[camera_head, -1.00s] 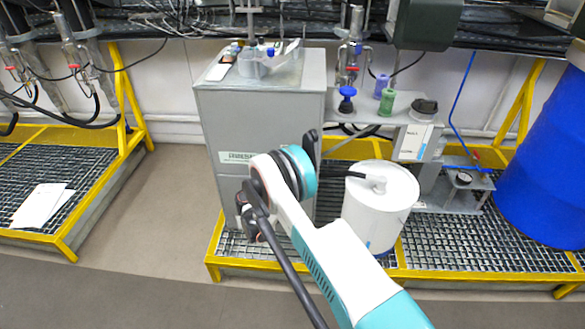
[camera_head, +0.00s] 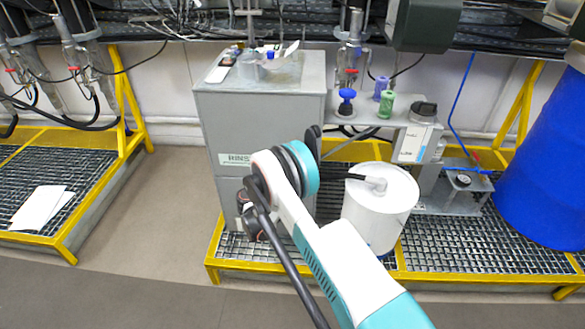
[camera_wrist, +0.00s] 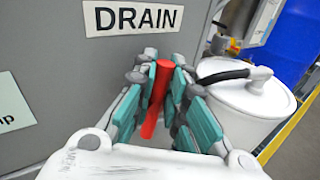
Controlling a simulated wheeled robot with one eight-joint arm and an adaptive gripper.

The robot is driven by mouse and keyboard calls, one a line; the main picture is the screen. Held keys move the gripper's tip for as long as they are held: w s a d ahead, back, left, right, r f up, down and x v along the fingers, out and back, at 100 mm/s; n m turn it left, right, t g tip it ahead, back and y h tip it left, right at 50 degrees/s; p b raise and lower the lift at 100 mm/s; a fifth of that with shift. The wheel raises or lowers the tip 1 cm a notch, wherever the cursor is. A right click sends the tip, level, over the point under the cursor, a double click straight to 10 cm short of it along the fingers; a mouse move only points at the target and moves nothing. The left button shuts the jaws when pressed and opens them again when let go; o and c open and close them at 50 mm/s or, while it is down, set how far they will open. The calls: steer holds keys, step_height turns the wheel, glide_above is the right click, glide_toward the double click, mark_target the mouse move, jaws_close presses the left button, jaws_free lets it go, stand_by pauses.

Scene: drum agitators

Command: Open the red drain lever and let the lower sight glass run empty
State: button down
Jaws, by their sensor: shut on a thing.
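The red drain lever (camera_wrist: 156,98) shows in the wrist view, below a DRAIN label (camera_wrist: 133,17) on the grey cabinet. It is tilted, its lower end leaning a little to the left. My gripper (camera_wrist: 162,82) has its fingers on both sides of the lever and is shut on it. In the head view my arm hides the lever and the gripper's fingertips. I cannot make out the lower sight glass in either view.
The grey cabinet (camera_head: 262,125) stands on a yellow-edged grating. A white drum (camera_head: 378,215) with a dark hose stands close to the right of my arm; it also shows in the wrist view (camera_wrist: 240,115). A blue barrel (camera_head: 545,160) is farther right.

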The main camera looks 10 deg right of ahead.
steer(key=shift+s+d+f+m+y, duration=0.15)
steer(key=shift+d+f+m+y, duration=0.25)
steer(key=shift+m+y, duration=1.25)
steer(key=shift+s+d+f+m+y, duration=0.1)
steer(key=shift+d+f+m+y, duration=0.3)
steer(key=shift+m+y, duration=1.3)
steer(key=shift+s+d+f+m+y, duration=0.2)
steer(key=shift+f+m+y, duration=0.25)
steer(key=shift+m+y, duration=1.2)
steer(key=shift+f, duration=0.1)
steer(key=c, duration=1.9)
jaws_free()
steer(key=shift+w, duration=0.1)
